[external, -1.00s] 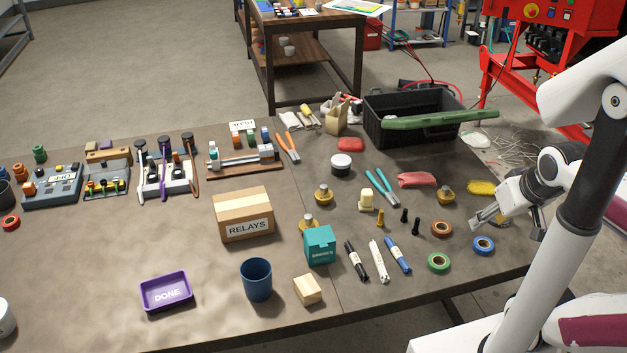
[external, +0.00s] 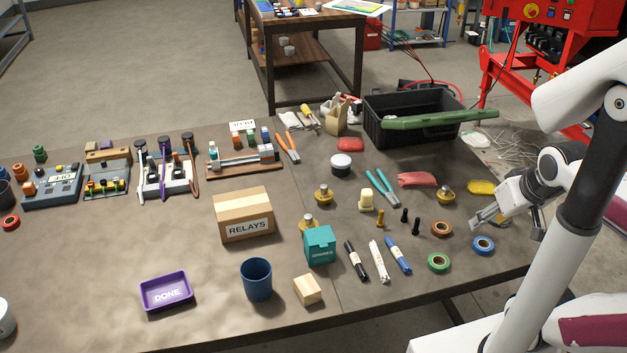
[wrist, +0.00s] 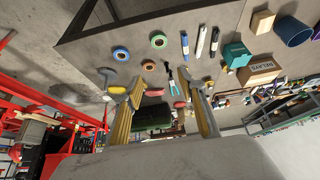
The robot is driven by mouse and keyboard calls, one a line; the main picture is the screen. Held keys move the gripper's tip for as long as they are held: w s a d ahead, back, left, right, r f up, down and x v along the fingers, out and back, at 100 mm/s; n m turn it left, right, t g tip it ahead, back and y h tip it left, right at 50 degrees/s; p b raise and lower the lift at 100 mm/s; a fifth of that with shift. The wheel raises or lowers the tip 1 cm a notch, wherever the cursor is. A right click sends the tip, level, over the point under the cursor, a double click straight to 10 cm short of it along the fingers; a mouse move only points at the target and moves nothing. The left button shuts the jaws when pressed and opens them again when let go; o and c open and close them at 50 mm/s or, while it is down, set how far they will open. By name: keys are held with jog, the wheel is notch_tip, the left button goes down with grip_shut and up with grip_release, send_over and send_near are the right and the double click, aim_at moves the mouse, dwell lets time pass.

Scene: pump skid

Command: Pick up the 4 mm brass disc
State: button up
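Several brass pieces with round bases and a knob on top stand on the table. One brass piece (external: 323,194) is near the middle, another brass piece (external: 446,194) is at the right, and a third brass piece (external: 308,222) is partly hidden behind the teal box (external: 320,246). I cannot read a 4 mm mark on any of them. My gripper (external: 507,229) hangs at the table's right edge, to the right of all three. In the wrist view my gripper (wrist: 169,88) has its two fingers wide apart with nothing between the tips.
Near my gripper lie a blue tape roll (external: 484,245), a green tape roll (external: 438,262) and a yellow item (external: 481,187). Markers (external: 378,261), dark bolts (external: 404,215) and teal-handled pliers (external: 381,188) lie further left. A black crate (external: 385,130) stands behind.

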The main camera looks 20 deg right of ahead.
jog(key=shift+c, duration=0.6)
jog(key=w+d+r+n+t+h, duration=0.2)
jog(key=w+d+t, duration=0.1)
jog(key=w, duration=1.4)
jog(key=w+a+f+n+t+y, duration=0.1)
jog(key=w+a+f+n, duration=0.1)
jog(key=w, duration=0.5)
jog(key=w+a+f+n+t+y, duration=0.1)
jog(key=w+a+n, duration=0.1)
jog(key=w, duration=0.5)
jog(key=w+a+f+n+y, duration=0.45)
jog(key=w+a+f, duration=0.25)
jog(key=a+f, duration=0.25)
jog(key=s+a+f+n+g+y, duration=0.1)
jog(key=a+f+y, duration=0.1)
jog(key=a+f, duration=0.1)
jog(key=s+a+f+g+y, duration=0.2)
jog(key=a+f+y, duration=0.1)
jog(key=a+f, duration=0.1)
jog(key=s+a+f+n+g+y, duration=0.1)
jog(key=a+f+g+y, duration=0.1)
jog(key=a+f, duration=0.2)
jog(key=shift+s+a+f+n+y, duration=0.2)
jog(key=shift+a+n+y, duration=0.15)
jog(key=shift+s+a+f, duration=0.25)
jog(key=shift+s, duration=0.1)
